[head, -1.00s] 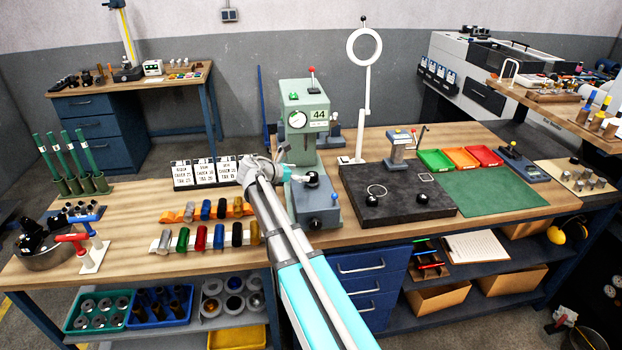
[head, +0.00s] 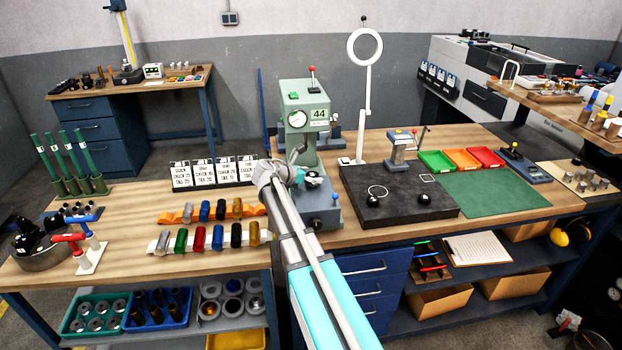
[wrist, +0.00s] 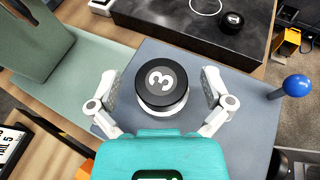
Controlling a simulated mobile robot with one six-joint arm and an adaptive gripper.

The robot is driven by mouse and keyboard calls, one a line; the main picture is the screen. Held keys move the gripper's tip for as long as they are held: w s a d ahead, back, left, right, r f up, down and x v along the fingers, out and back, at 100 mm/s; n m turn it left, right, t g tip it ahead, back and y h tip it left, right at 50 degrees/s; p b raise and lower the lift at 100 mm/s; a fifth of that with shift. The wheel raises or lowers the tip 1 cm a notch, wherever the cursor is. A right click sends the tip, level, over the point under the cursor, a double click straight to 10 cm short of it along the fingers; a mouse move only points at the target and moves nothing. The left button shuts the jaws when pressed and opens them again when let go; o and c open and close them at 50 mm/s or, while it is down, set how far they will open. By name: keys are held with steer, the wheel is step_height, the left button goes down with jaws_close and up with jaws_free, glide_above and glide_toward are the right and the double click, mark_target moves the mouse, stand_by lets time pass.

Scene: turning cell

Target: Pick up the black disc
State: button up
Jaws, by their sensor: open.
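A black disc (wrist: 162,84) with a white 3 on top and a pale lower band sits on the blue-grey base (wrist: 240,98) of the green press in the wrist view. In the head view the disc (head: 314,175) is partly hidden by my gripper. My gripper (wrist: 160,92) is open, with one finger on the left of the disc and one on the right. Gaps show between the fingers and the disc. The fingers' height relative to the disc is hard to judge.
The press column (head: 303,130) stands just behind. A blue ball knob (wrist: 297,85) is at the base's right. A dark granite plate (head: 400,212) with two more black pieces lies to the right. Number cards (head: 213,171) and coloured rolls (head: 218,238) are to the left.

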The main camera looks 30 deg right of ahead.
jaws_close()
stand_by(0.5)
steer(key=shift+r, duration=0.25)
steer(key=shift+r+p, duration=0.75)
steer(key=shift+p, duration=0.2)
steer(key=s+a+r+p, duration=0.2)
steer(key=s+r+p, duration=0.9)
steer(key=s, duration=0.2)
steer(key=shift+s+a, duration=0.35)
steer(key=shift+a, duration=0.05)
